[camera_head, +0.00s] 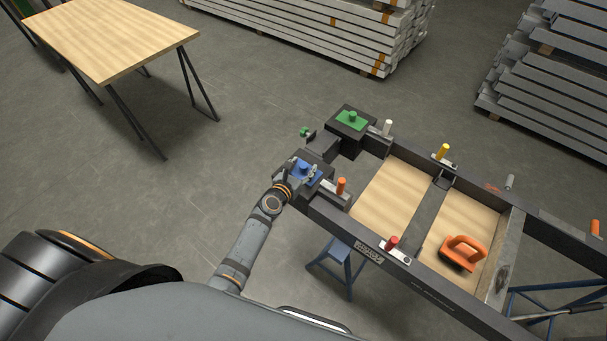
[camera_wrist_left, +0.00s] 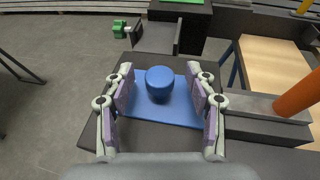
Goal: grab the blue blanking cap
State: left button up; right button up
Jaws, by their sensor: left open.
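The blue blanking cap (camera_wrist_left: 180,109) is a flat blue plate with a round knob (camera_wrist_left: 159,82) on top. It lies on a dark corner block of the frame. In the head view the blue cap (camera_head: 303,168) is partly covered by my left gripper. My left gripper (camera_wrist_left: 160,97) is open, with one finger on each side of the knob. A gap shows between each finger and the knob; I cannot tell how high the fingertips are above the plate. My right gripper is not in view.
A green cap (camera_head: 352,119) sits on the far corner block. An orange handle (camera_head: 341,185) stands right of my left gripper. Red (camera_head: 392,243), yellow (camera_head: 443,152) and white (camera_head: 387,128) handles line the frame. An orange tool (camera_head: 461,253) lies on the wooden panel.

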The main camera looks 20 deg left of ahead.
aim_at(304, 165)
pick_arm(q)
jog(key=shift+w+d+f, duration=0.1)
jog(key=shift+w+f, duration=0.1)
jog(key=shift+w, duration=0.45)
jog(key=shift+s+r, duration=0.1)
jog(key=shift+s, duration=0.05)
jog(key=c, duration=0.3)
grip_shut()
notch_tip(304, 165, up, 10)
jog(key=p, duration=0.9)
